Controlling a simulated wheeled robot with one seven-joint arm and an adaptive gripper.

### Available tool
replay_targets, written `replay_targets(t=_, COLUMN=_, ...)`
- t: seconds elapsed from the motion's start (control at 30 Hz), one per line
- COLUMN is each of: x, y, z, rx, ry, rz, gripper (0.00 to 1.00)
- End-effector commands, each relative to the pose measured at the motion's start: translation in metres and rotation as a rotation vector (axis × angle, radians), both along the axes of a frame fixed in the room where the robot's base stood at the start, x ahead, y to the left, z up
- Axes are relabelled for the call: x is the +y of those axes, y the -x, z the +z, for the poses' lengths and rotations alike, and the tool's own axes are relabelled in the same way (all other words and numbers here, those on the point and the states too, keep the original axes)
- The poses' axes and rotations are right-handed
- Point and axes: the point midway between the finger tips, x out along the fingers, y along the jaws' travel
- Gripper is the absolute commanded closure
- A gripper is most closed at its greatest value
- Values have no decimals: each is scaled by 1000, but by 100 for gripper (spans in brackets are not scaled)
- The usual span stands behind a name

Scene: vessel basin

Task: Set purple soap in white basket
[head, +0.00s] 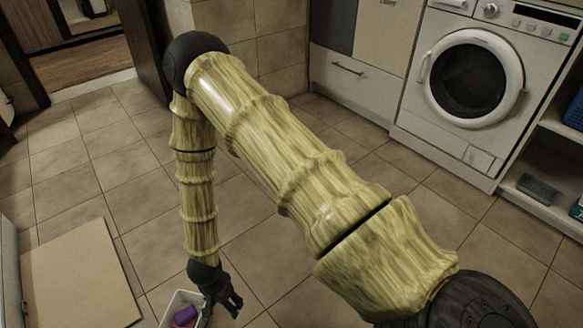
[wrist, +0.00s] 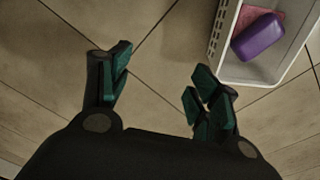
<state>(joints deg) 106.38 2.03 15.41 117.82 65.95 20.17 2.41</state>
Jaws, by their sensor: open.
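The purple soap (wrist: 258,38) lies inside the white basket (wrist: 282,72), on top of or beside a pink item (wrist: 265,14). The basket stands on the tiled floor. In the head view the purple soap (head: 185,315) and the white basket (head: 168,308) show at the bottom edge, partly cut off. My gripper (wrist: 160,82) is open and empty, with bare floor tiles between its fingers. In the head view my gripper (head: 224,308) hangs just right of the basket.
A flat tan board or panel (head: 80,280) is at the lower left. A white washing machine (head: 475,85) and an open shelf (head: 545,185) stand at the right. A drawer unit (head: 350,80) is at the back. The tiled floor between is largely free.

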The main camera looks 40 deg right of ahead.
Motion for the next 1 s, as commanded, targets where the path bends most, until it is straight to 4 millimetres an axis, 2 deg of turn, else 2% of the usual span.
replay_targets(t=0.03, x=-15, y=17, z=-4, rx=8, ry=23, rz=74, gripper=38)
replay_targets(t=0.2, x=-59, y=64, z=-10, rx=17, ry=69, rz=341, gripper=38)
replay_targets(t=0.43, x=-97, y=125, z=-7, rx=22, ry=60, rz=687, gripper=38)
replay_targets(t=0.6, x=-108, y=168, z=2, rx=14, ry=4, rz=902, gripper=38)
replay_targets(t=0.7, x=-109, y=186, z=8, rx=5, ry=-32, rz=990, gripper=38)
replay_targets(t=0.83, x=-109, y=201, z=13, rx=-3, ry=-65, rz=1055, gripper=38)
replay_targets(t=1.0, x=-109, y=205, z=14, rx=-8, ry=-76, rz=1077, gripper=38)
